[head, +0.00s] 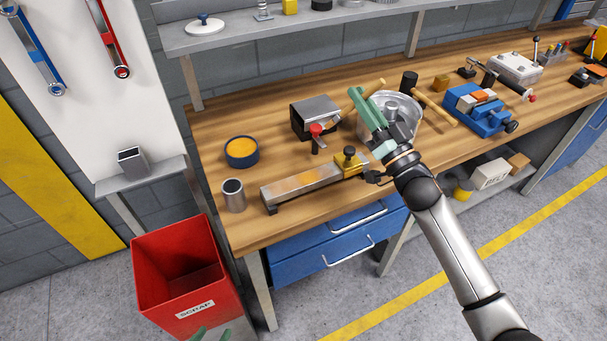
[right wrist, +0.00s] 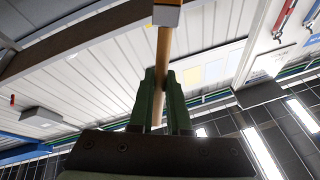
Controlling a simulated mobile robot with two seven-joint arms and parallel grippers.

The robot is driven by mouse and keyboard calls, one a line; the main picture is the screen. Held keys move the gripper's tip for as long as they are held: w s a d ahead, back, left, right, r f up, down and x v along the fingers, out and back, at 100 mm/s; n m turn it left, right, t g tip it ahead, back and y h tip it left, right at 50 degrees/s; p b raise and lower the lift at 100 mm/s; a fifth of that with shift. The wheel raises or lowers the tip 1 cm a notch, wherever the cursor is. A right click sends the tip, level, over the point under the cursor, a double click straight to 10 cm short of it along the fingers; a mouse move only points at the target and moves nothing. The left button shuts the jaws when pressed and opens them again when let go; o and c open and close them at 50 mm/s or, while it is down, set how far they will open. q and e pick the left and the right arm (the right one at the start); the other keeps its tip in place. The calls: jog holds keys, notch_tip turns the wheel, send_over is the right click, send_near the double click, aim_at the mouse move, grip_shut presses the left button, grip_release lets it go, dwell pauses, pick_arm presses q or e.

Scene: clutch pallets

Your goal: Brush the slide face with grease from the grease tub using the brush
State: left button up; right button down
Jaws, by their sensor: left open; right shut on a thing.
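The grease tub (head: 241,160) is a round dark-blue tub of orange grease near the bench's left end. The slide face (head: 303,186) is the long, brown-stained grey top of a bar in front of it, with a yellow block (head: 350,165) at its right end. My right gripper (head: 366,107) is shut on the wooden handle of the brush (head: 358,98), above the bench, behind and right of the slide. The handle also shows between the fingers in the right wrist view (right wrist: 163,50). Whether the bristles carry grease cannot be told. My left gripper (head: 211,333) shows only green fingertips at the bottom edge.
A grey cup (head: 233,196) stands left of the slide. A dark box (head: 314,112) and a red-knobbed part (head: 316,133) stand behind it. A round metal housing (head: 405,110) is partly hidden by my right gripper. A red scrap bin (head: 178,260) stands beside the bench.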

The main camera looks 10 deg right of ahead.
jog(key=s+a+r+p, duration=0.1)
jog(key=s+r+p, duration=0.1)
jog(key=s+r, duration=0.25)
jog(key=shift+n+t, duration=0.3)
jog(key=shift+n, duration=0.2)
jog(key=f+b, duration=0.1)
jog(key=f, duration=0.1)
jog(key=f+b, duration=0.1)
jog(key=s+f+b, duration=0.1)
jog(key=f+b, duration=0.1)
jog(key=shift+f, duration=0.3)
jog(key=shift+w, duration=0.1)
